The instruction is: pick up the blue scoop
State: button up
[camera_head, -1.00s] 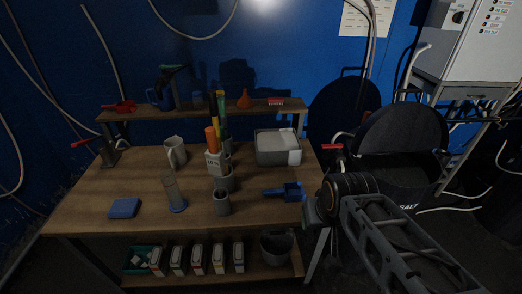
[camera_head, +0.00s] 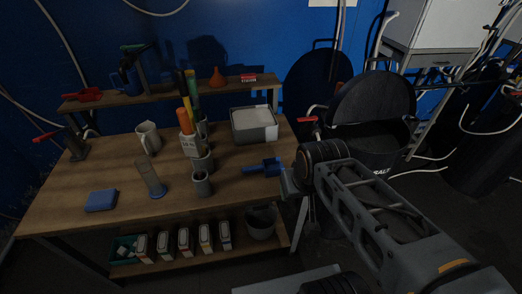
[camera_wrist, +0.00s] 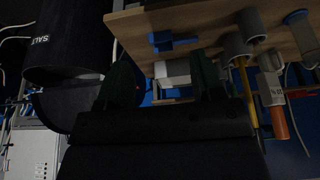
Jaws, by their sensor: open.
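The blue scoop (camera_head: 265,167) lies on the wooden table near its right edge, with its handle pointing left. It also shows in the wrist view (camera_wrist: 172,41), upside down near the table edge. My gripper (camera_wrist: 161,82) is open and empty, its two dark fingers apart. The scoop appears beyond the fingertips, roughly between them in the picture, and clear of them. In the head view my wrist is just right of the scoop and largely hides the fingers.
A grey box (camera_head: 254,125) stands behind the scoop. Several grey cups stand to its left, the nearest a small cup (camera_head: 202,184). A measuring cylinder (camera_head: 150,178) and a blue sponge-like block (camera_head: 101,200) are further left. A black drum (camera_head: 372,143) stands right of the table.

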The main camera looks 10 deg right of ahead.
aim_at(272, 166)
jog(key=z, duration=1.55)
jog(key=i, duration=0.55)
jog(key=u, duration=2.55)
